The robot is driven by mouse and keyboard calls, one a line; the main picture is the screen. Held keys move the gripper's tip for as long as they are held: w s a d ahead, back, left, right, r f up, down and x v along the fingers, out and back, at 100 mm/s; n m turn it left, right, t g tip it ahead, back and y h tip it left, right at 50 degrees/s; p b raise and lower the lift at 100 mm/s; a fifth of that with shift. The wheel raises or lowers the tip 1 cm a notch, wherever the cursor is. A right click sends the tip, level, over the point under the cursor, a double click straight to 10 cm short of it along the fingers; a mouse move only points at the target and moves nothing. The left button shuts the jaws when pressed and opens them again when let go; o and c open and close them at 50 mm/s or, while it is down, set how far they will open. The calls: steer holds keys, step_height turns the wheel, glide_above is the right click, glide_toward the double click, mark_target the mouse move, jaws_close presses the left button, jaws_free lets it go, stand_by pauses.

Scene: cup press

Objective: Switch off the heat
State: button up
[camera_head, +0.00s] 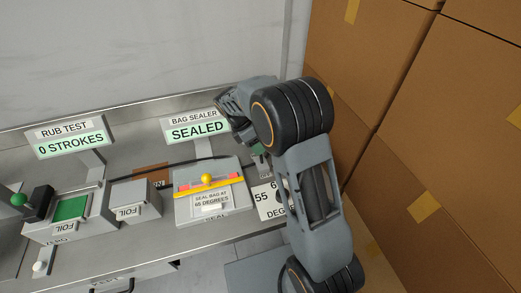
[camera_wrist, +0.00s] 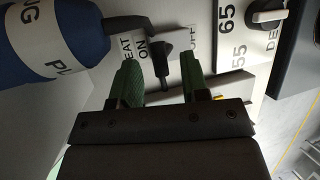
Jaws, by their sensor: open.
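The black heat switch (camera_wrist: 163,62) shows in the wrist view, between a "HEAT ON" label (camera_wrist: 139,48) on its left and an "OFF" label (camera_wrist: 194,40) on its right. Its lever points down in the picture, toward my gripper. My gripper (camera_wrist: 161,72) is open, with one green finger on each side of the lever; I cannot tell whether either touches it. In the head view my arm hides the switch. The bag sealer (camera_head: 210,207) stands left of my arm, and its sign (camera_head: 195,129) reads "SEALED".
A dial (camera_wrist: 267,12) on the 55–65 degree panel is right of the switch. A blue cylinder with partly hidden lettering (camera_wrist: 48,38) is close on the left. Foil boxes (camera_head: 135,196) stand left of the sealer. Stacked cartons (camera_head: 420,120) close off the right side.

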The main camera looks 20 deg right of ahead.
mark_target(261, 158)
steer(key=shift+x, duration=1.4)
